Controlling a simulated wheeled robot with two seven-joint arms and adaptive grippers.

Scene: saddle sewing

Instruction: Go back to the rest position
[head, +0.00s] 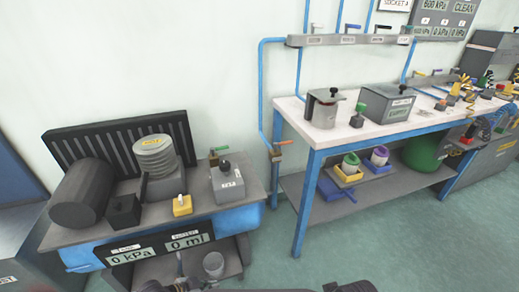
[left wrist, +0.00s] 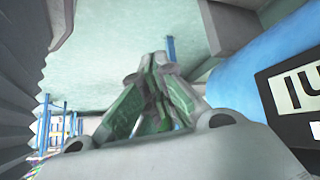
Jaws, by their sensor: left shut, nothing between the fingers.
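My left gripper (left wrist: 155,62) fills the middle of the left wrist view. Its green-padded fingers meet at the tips, with nothing between them. Past the fingertips is pale green floor, and a blue cylinder (left wrist: 240,85) with a black display panel (left wrist: 290,95) is at the right. In the head view only dark parts at the bottom edge seem to be mine, and no fingers can be made out clearly there. My right gripper is not seen.
A grey-topped bench (head: 85,235) with a dark cylinder (head: 82,195), a ribbed canister (head: 155,155) and a grey box (head: 228,182) stands at the left. A blue-framed table (head: 305,145) stands at the right. Green floor (head: 400,245) is open in front of it.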

